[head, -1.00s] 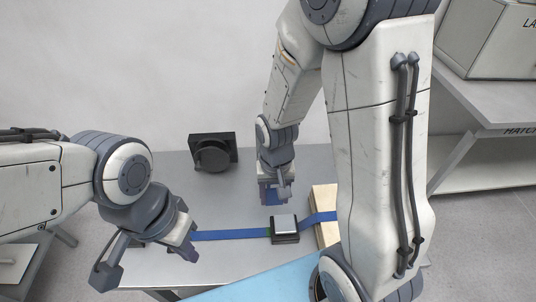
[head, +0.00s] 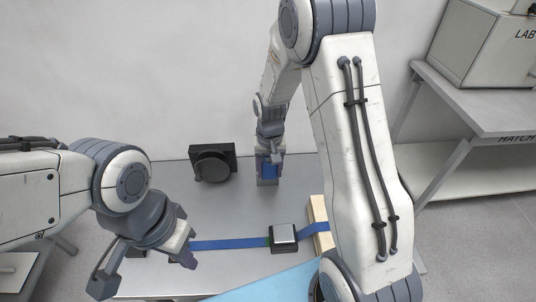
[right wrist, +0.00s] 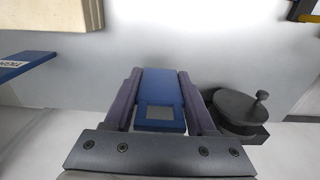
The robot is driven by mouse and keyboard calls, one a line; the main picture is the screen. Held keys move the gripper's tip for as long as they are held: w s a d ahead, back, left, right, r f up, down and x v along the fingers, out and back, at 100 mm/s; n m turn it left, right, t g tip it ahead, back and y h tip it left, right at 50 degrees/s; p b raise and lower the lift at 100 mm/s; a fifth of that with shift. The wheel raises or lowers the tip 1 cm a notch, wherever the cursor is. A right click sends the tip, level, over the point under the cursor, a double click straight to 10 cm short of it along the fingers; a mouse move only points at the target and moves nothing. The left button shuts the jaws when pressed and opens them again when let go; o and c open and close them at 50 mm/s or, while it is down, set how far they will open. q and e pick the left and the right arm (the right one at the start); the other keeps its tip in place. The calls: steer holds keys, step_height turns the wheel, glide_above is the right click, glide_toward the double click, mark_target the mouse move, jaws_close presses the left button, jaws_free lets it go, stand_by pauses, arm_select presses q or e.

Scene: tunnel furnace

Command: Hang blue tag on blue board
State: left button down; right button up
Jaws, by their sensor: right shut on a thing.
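My right gripper (head: 268,180) is in the back middle of the head view, shut on a blue tag (head: 270,170). In the right wrist view the blue tag (right wrist: 161,88) sits between the two fingers (right wrist: 160,105), with a grey rectangle near its close end. A blue panel with lettering (right wrist: 22,66) shows at the left edge of the right wrist view; I cannot tell whether it is the blue board. My left gripper (head: 186,256) is over the table's front left; its jaw opening is unclear.
A grey table (head: 225,220) carries a black round-faced device (head: 212,163), a blue strip (head: 228,243), a small dark box (head: 284,238) and a pale wooden block (head: 318,222). A light blue surface (head: 275,287) is in front. A shelf (head: 470,100) stands right.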

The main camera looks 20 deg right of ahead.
steer(key=w+p, duration=0.1)
steer(key=w, duration=0.1)
steer(key=w+d, duration=0.1)
steer(key=w, duration=0.1)
steer(key=shift+w+d+r+p, duration=0.2)
steer(key=shift+w+p, duration=0.15)
steer(key=shift+p, duration=0.05)
steer(key=shift+w+f, duration=0.2)
steer(key=shift+f, duration=0.1)
steer(key=shift+f, duration=0.15)
steer(key=o, duration=1.3)
steer(key=shift+f, duration=0.1)
